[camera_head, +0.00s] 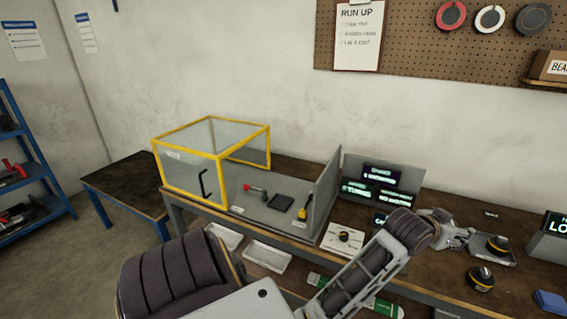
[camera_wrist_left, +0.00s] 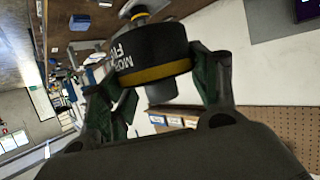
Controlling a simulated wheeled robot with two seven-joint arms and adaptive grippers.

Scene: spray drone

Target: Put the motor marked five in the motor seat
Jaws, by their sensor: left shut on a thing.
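A black motor (camera_wrist_left: 152,55) with a yellow band and white lettering, partly cut off but reading like "MOTOR FIVE", is between the fingers of my left gripper in the left wrist view. My left gripper (camera_head: 461,238) is shut on it, above the right part of the bench; in the head view I cannot clearly make out the held motor. A black motor-like part (camera_head: 498,244) is on a grey plate just right of the gripper. Another black and yellow one (camera_head: 481,278) stands in front of it. I cannot tell which part is the motor seat. My right gripper is out of view.
A white plate (camera_head: 333,247) with a small dark part lies left of my arm, in front of dark display signs (camera_head: 381,181). A yellow-framed clear box (camera_head: 189,173) and a grey panel stand at the left. A display box (camera_head: 547,246) and blue item (camera_head: 550,302) are at the right.

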